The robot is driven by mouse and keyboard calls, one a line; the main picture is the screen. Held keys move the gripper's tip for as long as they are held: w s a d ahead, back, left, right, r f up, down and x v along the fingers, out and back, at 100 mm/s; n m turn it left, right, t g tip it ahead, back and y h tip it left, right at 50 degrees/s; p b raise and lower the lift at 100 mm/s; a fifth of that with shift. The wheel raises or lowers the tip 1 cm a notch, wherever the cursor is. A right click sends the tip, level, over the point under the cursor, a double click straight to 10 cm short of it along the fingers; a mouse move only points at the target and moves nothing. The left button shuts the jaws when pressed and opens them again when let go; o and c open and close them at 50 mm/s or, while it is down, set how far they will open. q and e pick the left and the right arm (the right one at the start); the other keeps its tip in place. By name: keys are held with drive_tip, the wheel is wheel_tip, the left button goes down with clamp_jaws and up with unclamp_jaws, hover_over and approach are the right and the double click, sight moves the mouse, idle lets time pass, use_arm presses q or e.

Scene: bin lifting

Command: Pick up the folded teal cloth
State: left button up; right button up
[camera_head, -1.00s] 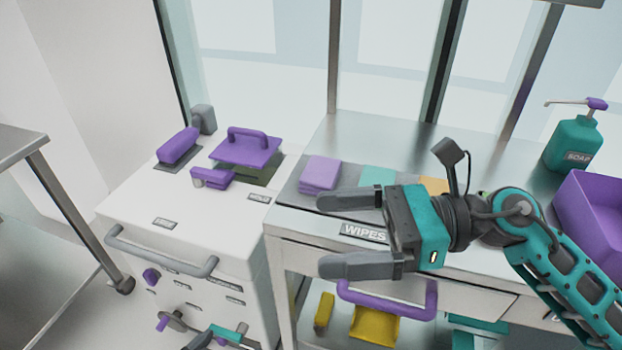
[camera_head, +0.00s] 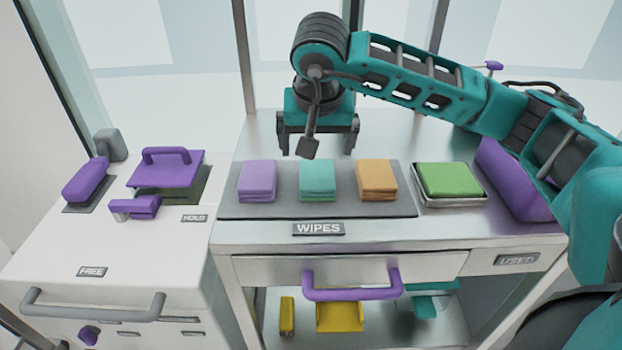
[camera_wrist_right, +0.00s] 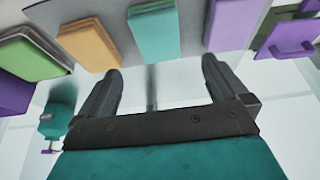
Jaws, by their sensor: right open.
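The folded teal cloth (camera_head: 317,180) lies on a grey mat (camera_head: 405,207) on the steel table, between a purple cloth (camera_head: 257,181) and an orange cloth (camera_head: 377,180). My right gripper (camera_head: 317,150) is open and empty, above and behind the teal cloth in the head view. In the right wrist view, the teal cloth (camera_wrist_right: 154,33) lies beyond the open fingers (camera_wrist_right: 160,82), apart from them. My left gripper is not in view.
A green cloth (camera_head: 448,179) sits in a steel tray (camera_head: 452,202) right of the mat. A white cart (camera_head: 150,240) with purple handles stands left. A drawer with a purple handle (camera_head: 350,293) is below.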

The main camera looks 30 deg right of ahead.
sight(317, 173)
drive_tip(key=x, duration=0.3)
drive_tip(key=shift+f, duration=0.1)
drive_tip(key=x, duration=0.4)
drive_tip(key=shift+s+f, duration=0.25)
drive_tip(key=shift+s, duration=0.05)
drive_tip(key=shift+w+d+f, duration=0.1)
drive_tip(key=shift+w+f, duration=0.1)
drive_tip(key=shift+f, duration=0.2)
drive_tip(key=shift+f+b, duration=0.25)
drive_tip(key=shift+b, duration=0.15)
drive_tip(key=shift+c, duration=0.5)
drive_tip(key=c, duration=1.1)
